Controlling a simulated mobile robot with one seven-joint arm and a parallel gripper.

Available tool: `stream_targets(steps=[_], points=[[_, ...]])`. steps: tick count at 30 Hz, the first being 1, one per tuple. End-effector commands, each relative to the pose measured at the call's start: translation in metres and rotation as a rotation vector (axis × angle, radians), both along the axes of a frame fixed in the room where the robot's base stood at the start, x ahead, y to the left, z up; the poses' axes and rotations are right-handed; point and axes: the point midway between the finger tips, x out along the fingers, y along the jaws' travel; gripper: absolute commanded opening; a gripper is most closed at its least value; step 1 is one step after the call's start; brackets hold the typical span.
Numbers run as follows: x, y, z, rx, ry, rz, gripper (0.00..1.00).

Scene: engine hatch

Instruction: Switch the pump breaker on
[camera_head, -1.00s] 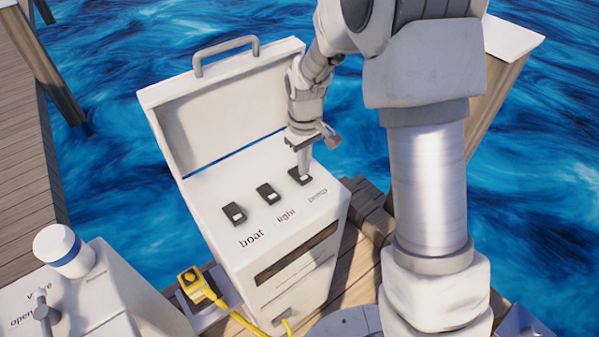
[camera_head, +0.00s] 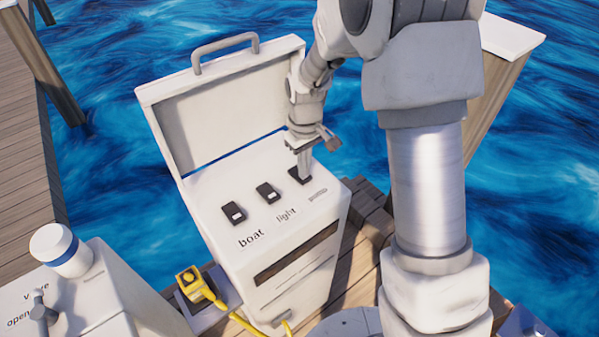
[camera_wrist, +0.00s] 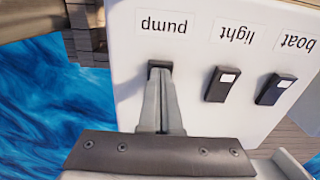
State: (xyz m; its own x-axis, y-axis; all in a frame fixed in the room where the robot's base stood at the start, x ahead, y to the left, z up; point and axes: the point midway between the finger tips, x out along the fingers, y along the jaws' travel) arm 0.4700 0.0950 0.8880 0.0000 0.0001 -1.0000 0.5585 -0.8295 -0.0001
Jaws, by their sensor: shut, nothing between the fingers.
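The pump breaker (camera_head: 295,174) is a black rocker at the right end of a row on the white box's sloped panel. In the wrist view the pump breaker (camera_wrist: 159,65) lies under the "pump" label, mostly hidden by my fingers. My gripper (camera_head: 304,176) points down with its fingers together and nothing between them. In the wrist view the tips of my gripper (camera_wrist: 159,72) are on or just above the breaker. I cannot tell whether they press it, nor its rocker position.
The light breaker (camera_head: 267,193) and boat breaker (camera_head: 234,213) sit left of the pump breaker. The open lid (camera_head: 220,118) stands behind the panel. A yellow plug (camera_head: 193,284) with a cable and a white valve box (camera_head: 100,295) are at lower left. Water surrounds the dock.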

Motion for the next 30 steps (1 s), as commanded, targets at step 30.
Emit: stream_targets(steps=[30], points=[[0.0, 0.0, 0.035, 0.001, -0.001, 0.0, 0.0]])
